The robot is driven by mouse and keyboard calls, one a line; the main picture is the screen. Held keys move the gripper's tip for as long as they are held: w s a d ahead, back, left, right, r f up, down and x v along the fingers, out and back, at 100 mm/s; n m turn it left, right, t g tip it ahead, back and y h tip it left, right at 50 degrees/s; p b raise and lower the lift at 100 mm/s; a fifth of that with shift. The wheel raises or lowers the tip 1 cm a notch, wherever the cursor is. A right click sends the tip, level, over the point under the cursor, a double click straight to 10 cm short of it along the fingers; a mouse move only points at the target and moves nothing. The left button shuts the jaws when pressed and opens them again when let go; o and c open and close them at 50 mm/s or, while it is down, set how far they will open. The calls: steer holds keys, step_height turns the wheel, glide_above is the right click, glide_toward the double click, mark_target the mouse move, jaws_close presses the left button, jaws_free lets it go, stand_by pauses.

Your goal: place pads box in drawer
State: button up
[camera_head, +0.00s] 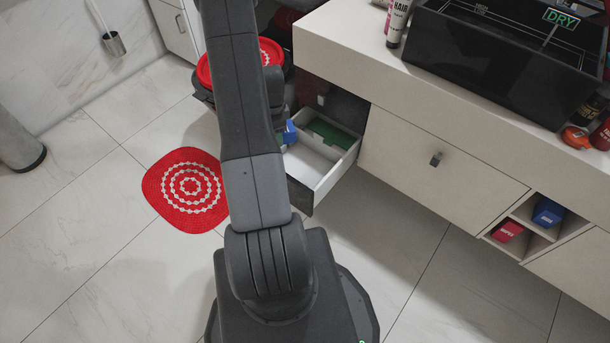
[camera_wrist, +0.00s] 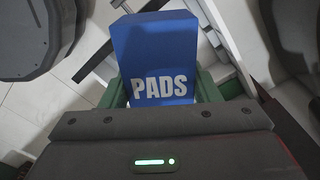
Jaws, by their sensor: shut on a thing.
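The blue pads box (camera_wrist: 152,60), lettered PADS in white, is held between the green fingers of my gripper (camera_wrist: 160,88) in the wrist view. Its blue end (camera_head: 289,132) also shows in the head view beside my arm, at the left side of the open drawer (camera_head: 322,180). The drawer is white inside, and part of its wall (camera_wrist: 222,62) shows beside the box in the wrist view. My arm hides most of the gripper and the drawer's left part in the head view. I cannot tell whether the box is over the drawer's inside or touches it.
A green item (camera_head: 331,133) lies at the drawer's back. A closed drawer front (camera_head: 430,165) is to the right. Cubbies hold a red box (camera_head: 507,230) and a blue box (camera_head: 547,212). A red round-lidded bin (camera_head: 270,52) stands behind the arm. A red mat (camera_head: 188,188) lies on open floor.

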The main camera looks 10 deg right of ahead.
mark_target(296, 176)
steer(key=d+f+m+b, duration=0.2)
steer(key=f+m+b, duration=0.1)
steer(key=f, duration=0.5)
steer(key=d+f+m+b, duration=0.2)
steer(key=f+m+b, duration=0.2)
steer(key=f, duration=0.4)
steer(key=d+f+m+b, duration=0.1)
steer(key=f+m+b, duration=0.2)
steer(key=f, duration=0.5)
steer(key=shift+d+m, duration=0.4)
steer(key=shift+m, duration=0.2)
steer(key=shift+f+b, duration=0.15)
steer(key=shift+b, duration=0.15)
steer(key=o, duration=1)
step_height(296, 176, up, 12)
steer(key=p, duration=0.3)
